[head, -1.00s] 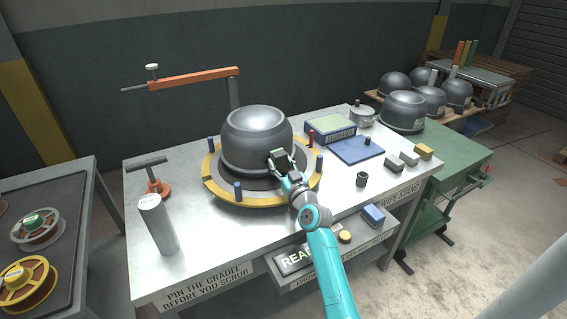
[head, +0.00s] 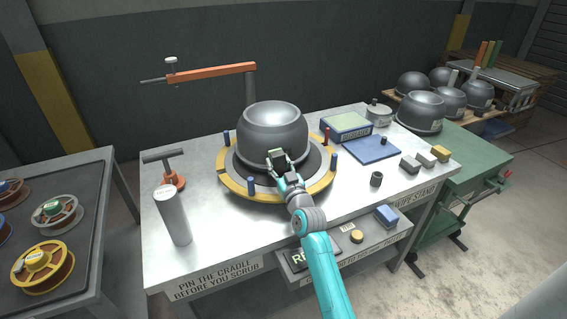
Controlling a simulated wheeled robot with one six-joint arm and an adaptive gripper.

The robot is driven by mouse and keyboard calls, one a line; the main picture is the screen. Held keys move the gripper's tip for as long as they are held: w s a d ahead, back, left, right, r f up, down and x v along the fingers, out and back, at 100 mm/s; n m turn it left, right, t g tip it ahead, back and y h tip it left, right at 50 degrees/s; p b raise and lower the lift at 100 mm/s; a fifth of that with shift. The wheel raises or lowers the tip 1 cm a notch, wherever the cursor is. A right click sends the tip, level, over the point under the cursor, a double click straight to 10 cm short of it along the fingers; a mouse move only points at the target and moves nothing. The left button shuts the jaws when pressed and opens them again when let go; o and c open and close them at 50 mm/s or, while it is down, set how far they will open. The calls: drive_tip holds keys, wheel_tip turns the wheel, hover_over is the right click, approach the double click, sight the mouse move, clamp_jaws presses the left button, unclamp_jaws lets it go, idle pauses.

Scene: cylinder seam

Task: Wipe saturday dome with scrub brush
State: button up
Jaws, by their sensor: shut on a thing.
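A dark grey dome (head: 272,128) sits in the ring-shaped cradle (head: 236,188) with a yellow rim on the metal table. My gripper (head: 279,163) is shut on a small dark block with a pale green-grey face, which looks like the scrub brush (head: 277,154). It is at the lower front of the dome, near its rim. The brush appears against the dome wall, but I cannot tell whether it touches. Most of the brush is hidden by the fingers. No day label is readable on this dome.
A grey cylinder (head: 174,217) and orange clamp (head: 172,178) stand left; an orange arm (head: 210,73) reaches behind. More domes (head: 420,110) stand beyond.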

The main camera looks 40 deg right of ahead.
drive_tip(key=shift+s, duration=0.1)
drive_tip(key=shift+r+v, duration=0.25)
drive_tip(key=shift+v, duration=1.2)
drive_tip(key=shift+r+v, duration=0.2)
drive_tip(key=shift+v, duration=1.25)
drive_tip(key=shift+s+a, duration=0.1)
drive_tip(key=shift+s, duration=0.05)
drive_tip(key=shift+r+v, duration=0.2)
drive_tip(key=shift+v, duration=1.2)
drive_tip(key=shift+f+x, duration=0.2)
drive_tip(key=shift+x, duration=0.9)
drive_tip(key=shift+f+x, duration=0.15)
drive_tip(key=shift+x, duration=0.95)
drive_tip(key=shift+f+x, duration=0.2)
drive_tip(key=shift+x, duration=0.95)
drive_tip(key=shift+x, duration=1.2)
drive_tip(key=shift+f, duration=0.2)
